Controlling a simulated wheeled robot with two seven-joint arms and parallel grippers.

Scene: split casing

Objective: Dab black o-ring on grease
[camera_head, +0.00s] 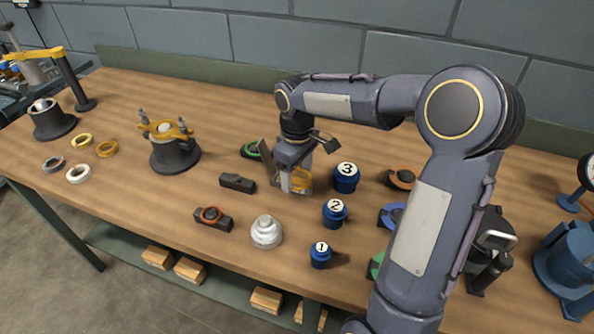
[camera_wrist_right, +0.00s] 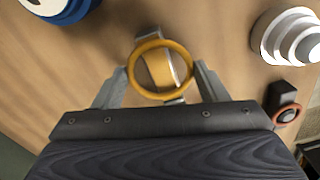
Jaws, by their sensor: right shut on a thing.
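My right gripper (camera_head: 297,180) points down at the middle of the table, between a black block and the blue numbered pots. It is shut on a yellow-orange ring (camera_wrist_right: 137,72), which shows between its two fingers (camera_wrist_right: 160,80) in the wrist view. Behind the ring is an amber patch (camera_wrist_right: 160,68) with a pale edge; I cannot tell whether it is the grease, or whether the ring touches it. I cannot make out a black o-ring. My left gripper is not in view.
Blue pots numbered 3 (camera_head: 346,180), 2 (camera_head: 335,213) and 1 (camera_head: 320,255) stand close on the right. A stepped silver part (camera_head: 266,233), a black block (camera_head: 237,183) and a block with a red ring (camera_head: 210,217) lie in front and left. Loose rings (camera_head: 79,174) lie at left.

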